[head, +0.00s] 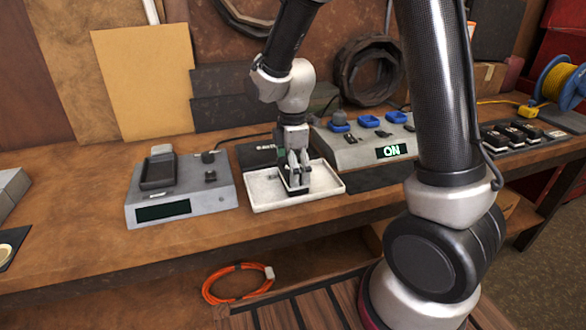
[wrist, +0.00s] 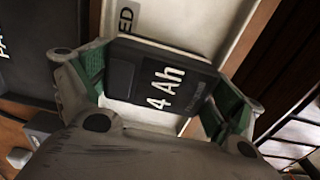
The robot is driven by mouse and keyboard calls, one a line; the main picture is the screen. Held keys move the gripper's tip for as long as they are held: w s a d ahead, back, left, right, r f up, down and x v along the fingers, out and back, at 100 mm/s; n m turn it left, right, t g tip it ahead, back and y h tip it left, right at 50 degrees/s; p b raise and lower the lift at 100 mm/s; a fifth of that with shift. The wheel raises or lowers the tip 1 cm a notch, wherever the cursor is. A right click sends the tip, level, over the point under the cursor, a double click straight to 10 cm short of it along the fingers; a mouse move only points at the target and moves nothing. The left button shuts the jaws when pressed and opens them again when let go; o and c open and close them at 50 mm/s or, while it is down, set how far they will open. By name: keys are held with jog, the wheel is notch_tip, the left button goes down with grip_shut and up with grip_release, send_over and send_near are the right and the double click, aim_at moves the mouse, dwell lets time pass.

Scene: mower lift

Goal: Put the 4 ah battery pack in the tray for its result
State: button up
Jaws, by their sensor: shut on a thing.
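The 4 Ah battery pack (wrist: 158,80) is a dark block with a white "4 Ah" label, seen close in the wrist view. My gripper (wrist: 165,95) is shut on it, with a green-lined finger on each side. In the head view my gripper (head: 297,184) points down over the white tray (head: 262,201), with the pack low at its fingertips. I cannot tell whether the pack touches the tray floor. In the wrist view the tray (wrist: 193,22) shows lettering ending in "ED", partly hidden by the pack.
A grey tester with an empty-looking cradle and dark display (head: 163,211) stands left of the tray. A dark tray (head: 256,155) lies behind. A grey console (head: 350,150) with blue parts and a lit "ON" display stands right. Several dark packs (head: 517,133) sit at far right.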

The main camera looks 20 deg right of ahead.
jog(key=shift+f, duration=0.15)
jog(key=o, duration=1.2)
jog(key=shift+c, duration=0.2)
notch_tip(320, 180, up, 12)
jog(key=f, duration=0.1)
jog(key=s+d+r+m+t, duration=0.2)
jog(key=s+d+r+m, duration=0.2)
jog(key=s+d+m, duration=0.3)
jog(key=s+d+r+m+t, duration=0.2)
jog(key=s+d+r+m, duration=0.3)
jog(key=s+d+m, duration=0.3)
jog(key=shift+s+r+m, duration=0.15)
jog(key=shift+s+m, duration=1.35)
jog(key=shift+s, duration=0.9)
